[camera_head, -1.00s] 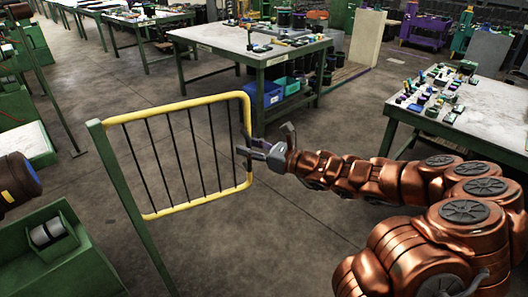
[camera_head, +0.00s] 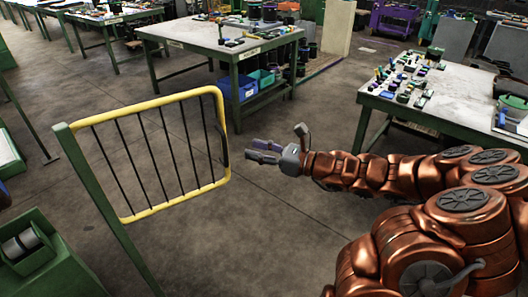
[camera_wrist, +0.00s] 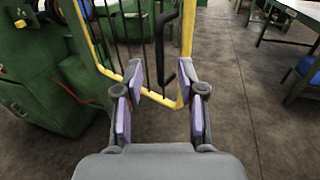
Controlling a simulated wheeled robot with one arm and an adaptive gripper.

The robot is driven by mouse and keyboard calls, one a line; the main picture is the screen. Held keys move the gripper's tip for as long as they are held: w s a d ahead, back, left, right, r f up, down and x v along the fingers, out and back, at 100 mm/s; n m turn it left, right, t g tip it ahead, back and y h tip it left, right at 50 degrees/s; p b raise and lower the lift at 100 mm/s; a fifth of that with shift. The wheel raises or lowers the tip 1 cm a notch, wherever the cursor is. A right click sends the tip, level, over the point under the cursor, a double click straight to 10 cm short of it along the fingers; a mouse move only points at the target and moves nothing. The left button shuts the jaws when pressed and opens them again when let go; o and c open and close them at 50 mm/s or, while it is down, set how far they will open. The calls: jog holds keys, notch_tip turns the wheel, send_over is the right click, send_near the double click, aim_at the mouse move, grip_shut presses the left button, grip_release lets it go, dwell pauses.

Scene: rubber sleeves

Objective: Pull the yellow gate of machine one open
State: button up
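The yellow gate (camera_head: 153,103), a yellow tube frame with thin black upright bars, stands at the left in the head view. Its left side meets a green post (camera_head: 105,210). A dark handle (camera_head: 223,150) is on its right edge. My gripper (camera_head: 252,151) is to the right of that edge, with a visible gap between. In the wrist view my gripper (camera_wrist: 162,75) has its purple-padded fingers apart with nothing between them. The black handle (camera_wrist: 160,40) and yellow frame (camera_wrist: 187,35) show beyond the fingertips.
A green machine (camera_head: 45,260) stands at the lower left, near the post. A workbench (camera_head: 215,38) with blue bins (camera_head: 238,88) stands behind the gate. Another table (camera_head: 440,90) with small parts is at the right, close to my arm. The floor (camera_head: 270,215) around my gripper is clear.

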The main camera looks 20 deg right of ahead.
jog(key=shift+v, duration=0.85)
jog(key=shift+a, duration=0.1)
jog(key=s+a+n+g+y, duration=0.1)
jog(key=s+a+n+g, duration=0.25)
jog(key=a+n, duration=0.2)
jog(key=s+a+n+g+y, duration=0.1)
jog(key=s+a+n+g, duration=0.25)
jog(key=a, duration=0.35)
jog(key=s+a+f+n+g+h+p, duration=0.1)
jog(key=s+a+n+g+h, duration=0.2)
jog(key=s+a+n+g, duration=0.45)
jog(key=s+d+n+h+p, duration=0.1)
jog(key=s+d+n+h, duration=1)
jog(key=s, duration=0.6)
jog(key=shift+s+d+f, duration=0.25)
jog(key=shift+d+f, duration=0.2)
jog(key=shift+d, duration=0.2)
jog(key=shift+a+g, duration=0.15)
jog(key=shift+g, duration=0.1)
